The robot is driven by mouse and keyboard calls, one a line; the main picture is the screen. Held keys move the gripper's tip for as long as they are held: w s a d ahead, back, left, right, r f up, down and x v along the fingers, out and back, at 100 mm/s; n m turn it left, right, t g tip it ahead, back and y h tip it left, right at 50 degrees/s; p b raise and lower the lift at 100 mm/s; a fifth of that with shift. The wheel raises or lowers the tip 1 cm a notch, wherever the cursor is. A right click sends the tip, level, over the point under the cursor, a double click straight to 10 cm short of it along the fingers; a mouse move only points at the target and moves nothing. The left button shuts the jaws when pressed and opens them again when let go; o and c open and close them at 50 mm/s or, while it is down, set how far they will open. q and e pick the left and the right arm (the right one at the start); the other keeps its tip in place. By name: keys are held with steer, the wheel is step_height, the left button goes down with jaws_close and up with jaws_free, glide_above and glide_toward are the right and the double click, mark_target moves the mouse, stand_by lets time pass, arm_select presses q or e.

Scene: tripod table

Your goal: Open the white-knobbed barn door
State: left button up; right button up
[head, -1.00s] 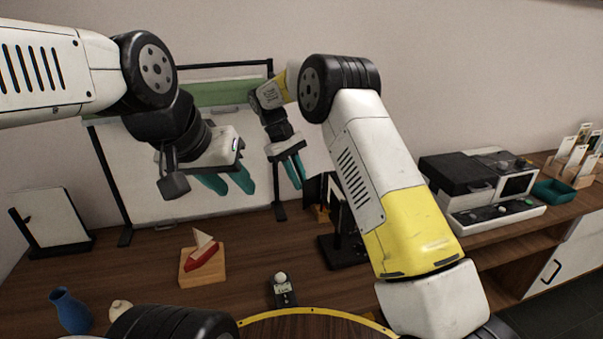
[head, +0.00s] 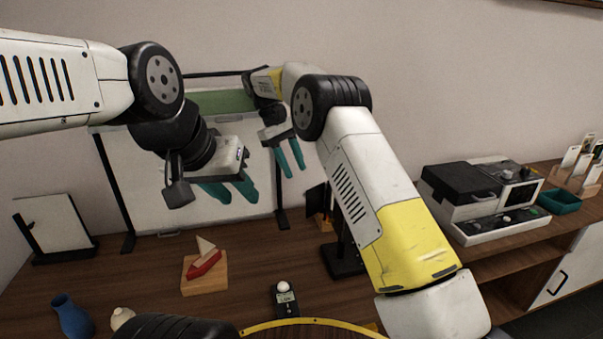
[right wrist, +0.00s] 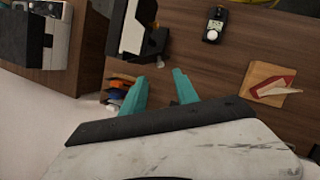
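A black stand (head: 343,262) with an upright panel is mostly hidden behind my right arm; a black-framed pale panel (right wrist: 133,28) shows in the right wrist view. A small white panel in a black frame (head: 55,225) stands at the far left, with a dark knob on its left side. My right gripper (head: 290,158) is open and empty, raised before the large white backdrop (head: 150,190). My left gripper (head: 229,190) is open and empty, left of it.
A wooden block with a red and white toy boat (head: 205,275), a meter with a white dome (head: 285,298), and a blue vase (head: 72,316) stand on the table. A grey machine (head: 485,195) and a teal tray (head: 559,201) are at right.

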mark_target(312, 199)
steer(key=shift+a+r, duration=0.15)
steer(key=shift+r, duration=0.15)
steer(key=shift+w+d, duration=0.1)
steer(key=shift+d, duration=0.15)
steer(key=c, duration=0.6)
steer(key=d+y, duration=0.1)
steer(key=d, duration=0.1)
steer(key=s+d+y, duration=0.1)
steer(key=d, duration=0.1)
steer(key=d+r+t+y, duration=0.1)
steer(key=d+y, duration=0.1)
steer(key=shift+s+d+r+n, duration=0.1)
steer(key=shift+s+d+n, duration=0.1)
steer(key=shift+s+n, duration=0.2)
jaws_close()
steer(key=s+d+t+y, duration=0.3)
steer(key=s+d+t, duration=0.15)
steer(key=s, duration=0.45)
steer(key=w+a+f, duration=0.4)
steer(key=w+f, duration=0.1)
steer(key=f, duration=0.3)
steer(key=shift+w+a+f+y, duration=0.2)
steer(key=shift+a+f+y, duration=0.05)
steer(key=shift+a+y, duration=0.1)
